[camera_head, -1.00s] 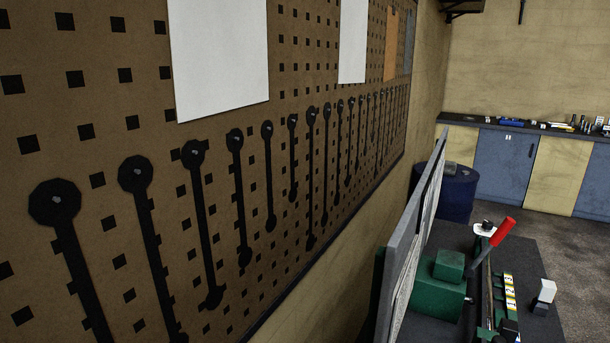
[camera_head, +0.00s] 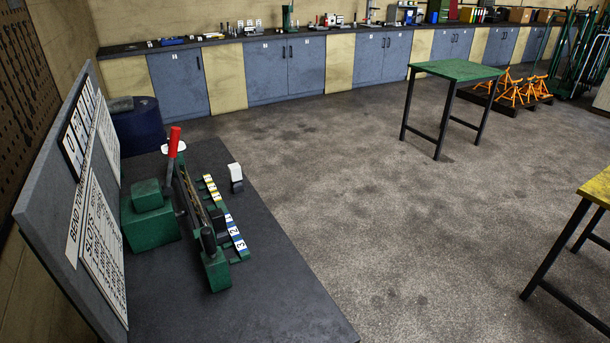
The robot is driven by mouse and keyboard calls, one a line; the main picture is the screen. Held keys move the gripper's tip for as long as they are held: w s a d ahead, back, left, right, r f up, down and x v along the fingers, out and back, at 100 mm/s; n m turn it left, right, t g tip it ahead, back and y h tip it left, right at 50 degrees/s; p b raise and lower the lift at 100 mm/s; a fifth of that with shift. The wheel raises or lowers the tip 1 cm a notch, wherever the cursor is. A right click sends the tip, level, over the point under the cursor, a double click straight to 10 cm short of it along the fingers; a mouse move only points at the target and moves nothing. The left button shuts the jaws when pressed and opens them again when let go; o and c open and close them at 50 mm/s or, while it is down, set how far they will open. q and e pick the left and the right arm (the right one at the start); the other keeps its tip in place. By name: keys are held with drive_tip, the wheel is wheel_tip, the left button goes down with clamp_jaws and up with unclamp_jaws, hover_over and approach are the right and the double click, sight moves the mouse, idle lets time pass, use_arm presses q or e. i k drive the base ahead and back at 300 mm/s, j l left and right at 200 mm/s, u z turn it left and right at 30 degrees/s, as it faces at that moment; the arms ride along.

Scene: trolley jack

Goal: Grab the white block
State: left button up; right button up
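A small white block (camera_head: 234,171) is at the right edge of the dark bench top (camera_head: 275,300), beyond the numbered strips. Its upper part is white and its lower part is dark. I cannot tell whether these are one piece. Neither of my grippers shows in the head view.
A green bender-like device (camera_head: 150,222) with a red handle (camera_head: 174,141) stands left of the block. Numbered strips (camera_head: 234,232) lie beside it. A grey sign board (camera_head: 55,215) rises at the bench's left edge. A green table (camera_head: 457,70) and open floor are to the right.

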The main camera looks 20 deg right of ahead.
sight(235, 174)
drive_tip(key=z, duration=0.3)
drive_tip(key=i+l, duration=0.15)
drive_tip(key=l, duration=0.15)
drive_tip(key=i+l, duration=0.1)
drive_tip(key=l, duration=0.2)
drive_tip(key=i+l, duration=0.15)
drive_tip(key=l, duration=0.2)
drive_tip(key=i+l+u, duration=0.1)
drive_tip(key=l, duration=0.25)
drive_tip(key=i+l+u, duration=0.1)
drive_tip(key=l, duration=0.25)
drive_tip(key=i+l, duration=0.2)
drive_tip(key=l, duration=0.2)
drive_tip(key=i+l+u, duration=0.1)
drive_tip(key=l, duration=0.25)
drive_tip(key=i+l, duration=0.15)
drive_tip(key=l, duration=0.25)
drive_tip(key=i+l+u, duration=0.1)
drive_tip(key=l, duration=0.25)
